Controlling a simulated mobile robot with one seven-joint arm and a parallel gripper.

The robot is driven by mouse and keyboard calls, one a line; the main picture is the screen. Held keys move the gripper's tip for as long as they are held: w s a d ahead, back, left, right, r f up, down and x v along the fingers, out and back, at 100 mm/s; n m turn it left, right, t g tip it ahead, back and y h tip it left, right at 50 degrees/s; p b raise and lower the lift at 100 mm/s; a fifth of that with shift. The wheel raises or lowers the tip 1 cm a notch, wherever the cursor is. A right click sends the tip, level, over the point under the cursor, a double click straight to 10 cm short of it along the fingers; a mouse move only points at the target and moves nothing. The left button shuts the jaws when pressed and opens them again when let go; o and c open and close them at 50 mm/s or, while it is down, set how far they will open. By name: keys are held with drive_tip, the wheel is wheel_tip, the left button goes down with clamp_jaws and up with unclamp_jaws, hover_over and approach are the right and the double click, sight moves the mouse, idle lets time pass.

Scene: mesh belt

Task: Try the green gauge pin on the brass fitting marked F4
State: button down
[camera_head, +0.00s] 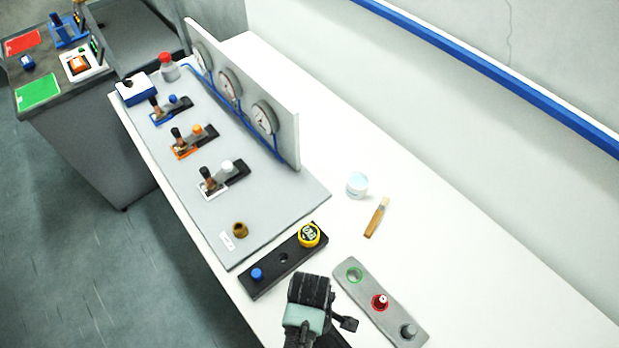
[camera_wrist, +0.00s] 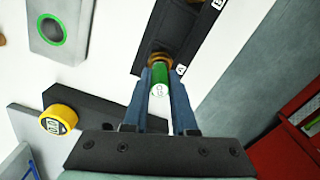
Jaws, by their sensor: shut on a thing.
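My gripper (camera_head: 318,318) is at the lower middle of the head view, pointing down over the bench. In the wrist view my gripper (camera_wrist: 160,90) is shut on the green gauge pin (camera_wrist: 159,73), whose pale marked end faces the camera. Beyond the pin a brass fitting (camera_wrist: 158,57) shows on a black block (camera_wrist: 182,28) lettered A and B. The pin's far end lines up with this fitting; I cannot tell whether it is inside. In the head view another brass fitting (camera_head: 240,230) stands on the grey panel beside an unreadable white label.
A black holder (camera_head: 262,289) carries a blue knob and a yellow gauge (camera_head: 309,234). A brush (camera_head: 377,218) and a jar (camera_head: 357,185) lie behind.

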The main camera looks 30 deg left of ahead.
drive_tip(key=shift+r+p, duration=1)
drive_tip(key=shift+r+p, duration=1)
drive_tip(key=shift+r, duration=2)
